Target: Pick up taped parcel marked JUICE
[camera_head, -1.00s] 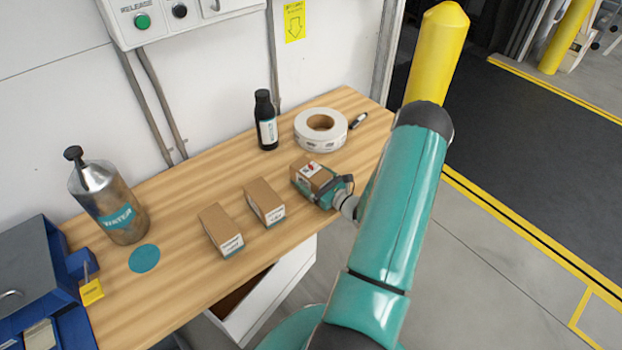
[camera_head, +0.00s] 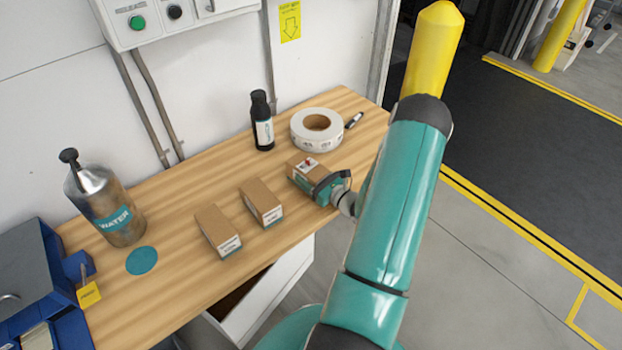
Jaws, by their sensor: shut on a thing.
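Three small brown cardboard parcels are on the wooden bench (camera_head: 180,290). The right parcel (camera_head: 304,164) has a white label with a red mark, and my gripper (camera_head: 318,182) is shut on it from the front right. The gripper hides its lower front. I cannot tell if this parcel touches the bench. The middle parcel (camera_head: 262,201) and the left parcel (camera_head: 215,228) lie to its left, apart from it, with white labels on their near ends. The label print is too small to read, so I cannot tell which is marked JUICE.
A white tape roll (camera_head: 317,130) and a dark bottle (camera_head: 262,122) stand behind the held parcel. A metal WATER flask (camera_head: 104,207) stands at left near a teal disc (camera_head: 142,261). An open drawer (camera_head: 270,292) juts out below the front edge. A yellow post (camera_head: 432,60) rises at right.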

